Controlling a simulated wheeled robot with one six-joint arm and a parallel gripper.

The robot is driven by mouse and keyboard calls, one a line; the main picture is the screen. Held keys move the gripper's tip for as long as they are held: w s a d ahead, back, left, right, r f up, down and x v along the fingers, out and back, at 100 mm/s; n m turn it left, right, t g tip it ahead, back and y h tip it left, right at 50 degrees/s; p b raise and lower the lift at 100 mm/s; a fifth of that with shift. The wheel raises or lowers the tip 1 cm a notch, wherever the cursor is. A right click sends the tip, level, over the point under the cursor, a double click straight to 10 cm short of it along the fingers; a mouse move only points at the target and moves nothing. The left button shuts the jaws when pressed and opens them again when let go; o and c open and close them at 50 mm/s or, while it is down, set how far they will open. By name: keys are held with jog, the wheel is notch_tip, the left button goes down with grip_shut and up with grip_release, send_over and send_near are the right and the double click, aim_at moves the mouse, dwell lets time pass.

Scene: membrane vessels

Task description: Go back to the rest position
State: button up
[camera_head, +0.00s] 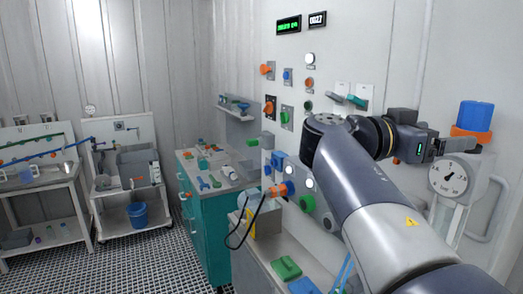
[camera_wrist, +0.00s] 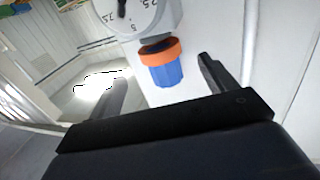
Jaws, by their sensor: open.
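My arm reaches up and to the right in the head view. My gripper (camera_head: 470,146) is at its end, close to a white round gauge (camera_head: 450,178) and a blue cap with an orange ring (camera_head: 476,115). In the wrist view my gripper (camera_wrist: 165,80) has its two fingers wide apart with nothing between their pads. The blue cap (camera_wrist: 166,74) and orange ring (camera_wrist: 160,51) show ahead of and between the fingers; I cannot tell whether anything touches. The gauge dial (camera_wrist: 135,15) is at the top of the wrist view.
A control panel (camera_head: 330,70) with knobs and switches stands behind my arm. A teal cabinet (camera_head: 203,235) with loose parts on top is in the middle. White carts (camera_head: 128,180) and a blue bucket (camera_head: 138,214) stand at left. The grated floor (camera_head: 80,265) there is clear.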

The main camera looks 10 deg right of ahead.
aim_at(458, 134)
jog(key=d+p, duration=0.2)
jog(key=d, duration=0.6)
jog(key=shift+w+d+p, duration=0.1)
jog(key=shift+d+p, duration=0.15)
jog(key=shift+p, duration=0.05)
jog(key=shift+a+f, duration=0.1)
